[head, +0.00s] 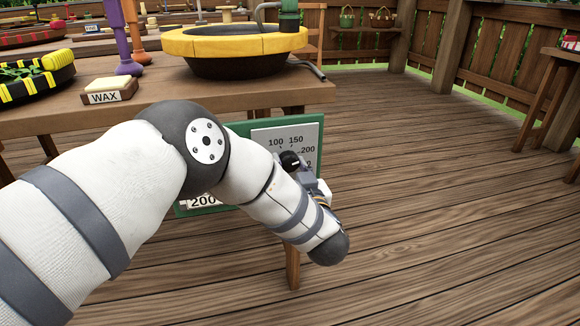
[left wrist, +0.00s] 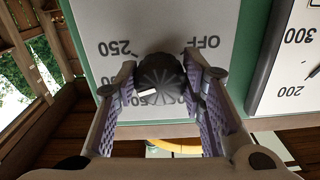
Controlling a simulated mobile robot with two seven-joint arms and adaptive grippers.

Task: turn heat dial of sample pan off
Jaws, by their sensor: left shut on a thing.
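The black heat dial (left wrist: 160,80) sits on a white scale plate (left wrist: 110,18) on a green board (left wrist: 80,40). In the left wrist view the plate appears upside down, with 250 left of the dial and OFF right of it. The dial's white mark points to the lower left there. The dial (head: 290,159) also shows in the head view, near 100, 150 and 200. My left gripper (left wrist: 161,72) is shut on the dial, one finger on each side. My left forearm hides much of the board in the head view. My right gripper is not in view.
A dark pan with a yellow rim (head: 235,43) stands on the wooden table (head: 200,92) above the board. A second gauge plate (left wrist: 290,75) with 200 and 300 is beside the dial plate. A WAX sign (head: 105,97) is at left. The deck (head: 430,200) at right is clear.

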